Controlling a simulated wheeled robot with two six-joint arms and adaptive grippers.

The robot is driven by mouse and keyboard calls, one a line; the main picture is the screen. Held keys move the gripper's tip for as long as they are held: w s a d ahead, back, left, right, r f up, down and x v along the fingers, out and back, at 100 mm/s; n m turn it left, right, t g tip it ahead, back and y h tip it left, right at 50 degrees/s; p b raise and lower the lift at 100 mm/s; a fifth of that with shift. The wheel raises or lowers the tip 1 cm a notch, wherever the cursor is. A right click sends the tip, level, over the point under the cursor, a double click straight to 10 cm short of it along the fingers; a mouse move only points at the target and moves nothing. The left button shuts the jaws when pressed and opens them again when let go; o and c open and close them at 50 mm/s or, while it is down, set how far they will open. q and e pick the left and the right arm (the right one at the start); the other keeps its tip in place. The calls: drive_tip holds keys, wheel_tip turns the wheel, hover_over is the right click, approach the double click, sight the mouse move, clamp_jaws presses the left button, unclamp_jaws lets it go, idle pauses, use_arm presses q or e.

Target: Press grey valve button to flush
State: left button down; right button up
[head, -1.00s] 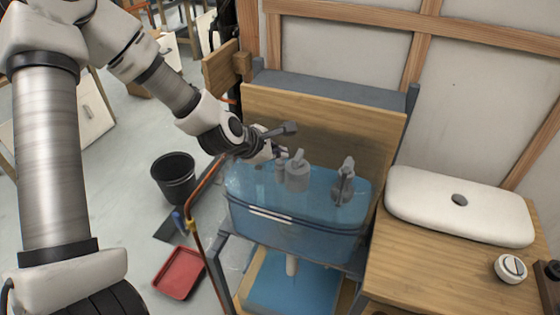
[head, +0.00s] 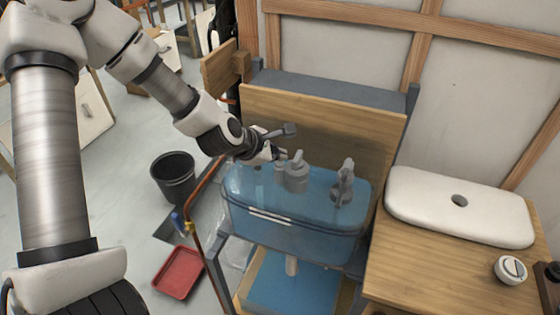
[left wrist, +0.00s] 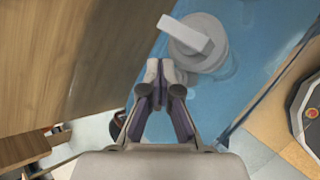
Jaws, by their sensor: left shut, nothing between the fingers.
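The grey valve (head: 296,176) stands upright in the left half of the clear blue cistern (head: 250,213). It has a round body with a light block on top. My left gripper (head: 279,153) is at the cistern's back left, just left of and behind the valve top. In the left wrist view the fingertips (left wrist: 160,72) are together and empty, and the valve (left wrist: 197,44) lies just beyond them to the upper right. I cannot tell whether they touch it. My right gripper is out of view.
A second grey fitting (head: 342,188) stands in the cistern's right half. The white lid (head: 430,208) and a round button (head: 510,269) lie on the wooden bench at right. A wooden backboard (head: 340,125) rises behind the cistern. A copper pipe (head: 196,245) stands at its left.

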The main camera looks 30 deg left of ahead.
sight(278, 165)
use_arm(q)
drive_tip(key=shift+s+d+f+p, duration=0.1)
drive_tip(key=shift+s+d+p, duration=0.15)
drive_tip(key=shift+p, duration=0.25)
wheel_tip(278, 165, up, 5)
drive_tip(key=p, duration=0.3)
drive_tip(key=shift+a+f, duration=0.15)
